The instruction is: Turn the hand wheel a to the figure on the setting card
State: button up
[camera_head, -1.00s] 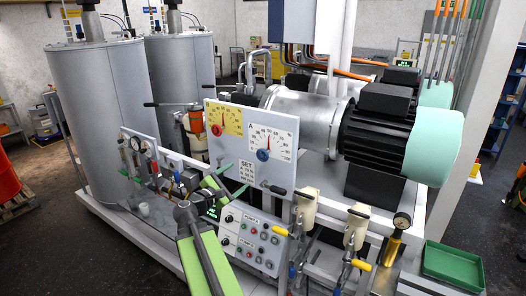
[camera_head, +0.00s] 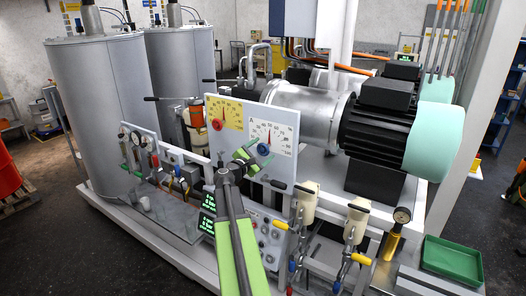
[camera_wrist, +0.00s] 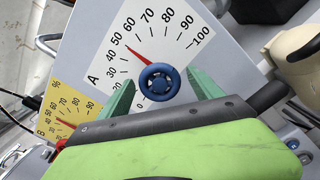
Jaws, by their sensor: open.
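Hand wheel a, a small blue wheel (camera_head: 263,149), sits on the white A dial (camera_head: 284,139) of the grey panel. In the wrist view the blue wheel (camera_wrist: 159,82) lies between the two green fingers of my gripper (camera_wrist: 160,78), which is open. A gap shows beside the wheel on each side, and I cannot tell whether the fingers are level with its rim. The A dial's red pointer (camera_wrist: 138,56) points close to 50. In the head view my gripper (camera_head: 254,155) is just in front of the dial's lower left. The setting card is hidden behind my gripper and arm.
Left of the A dial is the yellow B dial (camera_head: 230,112) with its red wheel (camera_head: 217,125). A black-ended handle (camera_head: 278,184) sticks out at the panel's lower right.

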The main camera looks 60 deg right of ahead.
jog(key=shift+d, duration=0.55)
jog(key=shift+c, duration=0.3)
jog(key=c, duration=1.2)
jog(key=shift+a, duration=0.25)
jog(key=shift+c, duration=0.5)
jog(key=shift+d, duration=0.15)
jog(key=shift+r+m, duration=0.1)
jog(key=shift+m, duration=1)
jog(key=m, duration=0.5)
jog(key=shift+d, duration=0.1)
jog(key=shift+m, duration=0.4)
